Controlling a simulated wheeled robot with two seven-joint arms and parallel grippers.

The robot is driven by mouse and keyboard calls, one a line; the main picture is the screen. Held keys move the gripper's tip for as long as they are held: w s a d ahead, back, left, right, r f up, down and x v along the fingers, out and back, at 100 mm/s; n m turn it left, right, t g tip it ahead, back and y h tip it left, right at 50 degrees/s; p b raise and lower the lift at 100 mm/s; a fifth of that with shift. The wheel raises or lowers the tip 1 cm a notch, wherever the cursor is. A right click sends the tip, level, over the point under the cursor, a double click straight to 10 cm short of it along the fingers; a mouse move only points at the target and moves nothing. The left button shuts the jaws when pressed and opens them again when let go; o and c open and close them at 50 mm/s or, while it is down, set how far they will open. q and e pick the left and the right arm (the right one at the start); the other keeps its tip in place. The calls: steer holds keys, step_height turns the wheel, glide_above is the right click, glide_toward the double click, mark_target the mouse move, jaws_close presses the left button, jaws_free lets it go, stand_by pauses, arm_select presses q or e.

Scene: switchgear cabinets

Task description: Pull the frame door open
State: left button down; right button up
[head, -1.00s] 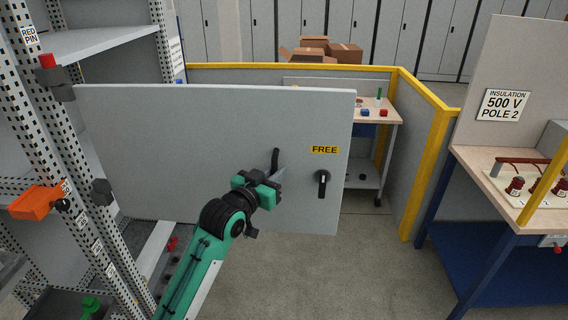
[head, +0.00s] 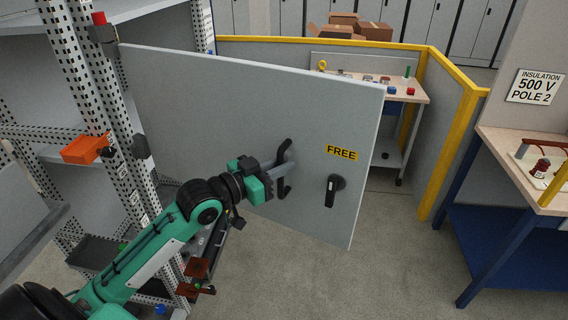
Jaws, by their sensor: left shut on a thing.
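The grey frame door (head: 220,110) hangs from the perforated frame post at its left and stands swung out from the frame. It carries a yellow FREE label (head: 341,153), a black rotary latch handle (head: 333,190) pointing down, and a black bow-shaped pull handle (head: 285,150). My left gripper (head: 280,173), on a green and black arm from the lower left, is shut on the pull handle; the fingers hide its middle part. My right gripper is not in view.
A perforated shelf frame (head: 95,110) with an orange box (head: 86,149) stands at the left. A yellow-topped partition (head: 440,70) and a trolley table (head: 400,90) are behind the door. A blue workbench (head: 500,240) is at right.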

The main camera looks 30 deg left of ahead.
arm_select(q)
steer(key=shift+s, duration=0.1)
stand_by(0.3)
steer(key=c, duration=1.8)
jaws_free()
